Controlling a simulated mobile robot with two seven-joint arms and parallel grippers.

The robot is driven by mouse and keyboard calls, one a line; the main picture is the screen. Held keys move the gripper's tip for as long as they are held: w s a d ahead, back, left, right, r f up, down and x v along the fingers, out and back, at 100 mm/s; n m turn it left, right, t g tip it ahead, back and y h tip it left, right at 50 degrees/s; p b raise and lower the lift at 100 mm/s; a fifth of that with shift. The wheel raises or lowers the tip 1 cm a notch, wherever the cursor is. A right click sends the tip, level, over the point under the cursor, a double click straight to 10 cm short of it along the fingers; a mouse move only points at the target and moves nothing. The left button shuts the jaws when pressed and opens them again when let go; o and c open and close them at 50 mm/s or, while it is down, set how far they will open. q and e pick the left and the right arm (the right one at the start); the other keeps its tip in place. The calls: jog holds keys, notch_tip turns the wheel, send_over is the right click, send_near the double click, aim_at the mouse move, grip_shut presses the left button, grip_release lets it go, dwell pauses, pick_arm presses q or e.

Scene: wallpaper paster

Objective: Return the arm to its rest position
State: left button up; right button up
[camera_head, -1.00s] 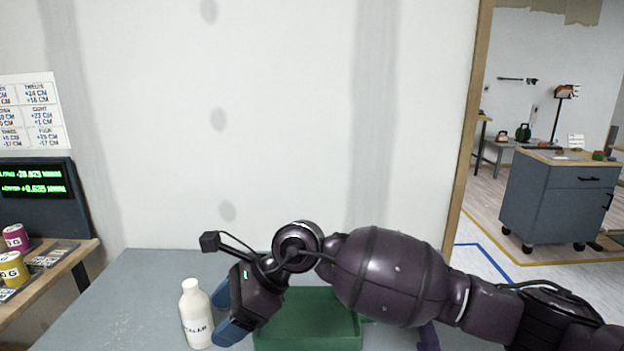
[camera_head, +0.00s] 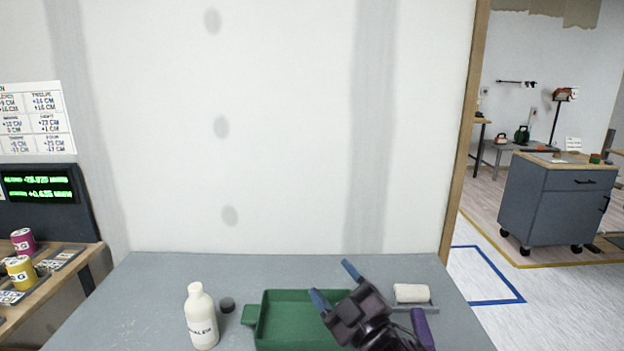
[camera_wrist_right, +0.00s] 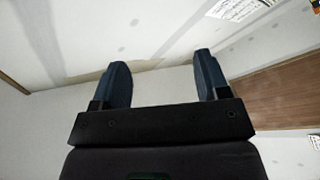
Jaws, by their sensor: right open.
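My right gripper (camera_head: 334,285) is at the lower middle of the head view, above the right part of the green tray (camera_head: 272,310). Its two blue fingers are spread apart with nothing between them. In the right wrist view the open fingers (camera_wrist_right: 160,82) show against the pale wall, also empty. Much of the right arm is out of the head view, below its lower edge. My left gripper does not show in either view.
A white roller (camera_head: 411,293) with a purple handle (camera_head: 423,328) lies right of my gripper. A workbench with cans (camera_head: 22,270) is at left, a grey cabinet (camera_head: 557,205) at right.

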jog(key=s+d+f+m+g+h+p, duration=0.1)
jog(key=s+d+f+m+h, duration=0.35)
jog(key=d+f, duration=0.3)
jog(key=s+d+f+m+g+h, duration=0.2)
jog(key=s+d+f+m+h, duration=0.1)
jog(key=s+d+f+m, duration=0.5)
jog(key=s+d+f+g+h, duration=0.1)
jog(key=s+d+f, duration=0.1)
jog(key=s+f, duration=0.2)
jog(key=s+d+f+g+h+p, duration=0.1)
jog(key=s+d+f, duration=0.2)
jog(key=s+f, duration=0.2)
jog(key=s+d+f+m+g+h, duration=0.1)
jog(key=s+f, duration=0.3)
jog(key=s, duration=0.4)
jog(key=shift+s+d+f+g+h, duration=0.2)
jog(key=shift+s+d+g+h, duration=0.25)
jog(key=shift+d, duration=0.4)
jog(key=shift+w, duration=0.15)
